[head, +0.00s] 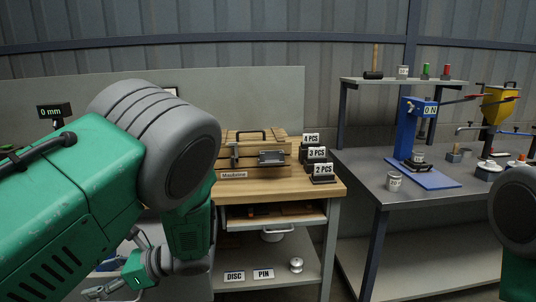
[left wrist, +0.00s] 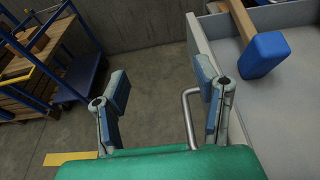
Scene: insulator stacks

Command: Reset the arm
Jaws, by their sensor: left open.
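My left arm, green with a grey joint, fills the left of the head view. My left gripper (head: 122,282) is partly visible low in the head view, beside the wooden-topped workbench (head: 300,200). In the left wrist view my left gripper (left wrist: 164,95) is open, its two blue-padded fingers wide apart with nothing between them. Bare floor shows behind the fingers.
A wooden box (head: 250,150) and number signs stand on the workbench. A grey table (head: 450,195) with a blue press (head: 415,125) stands at right.

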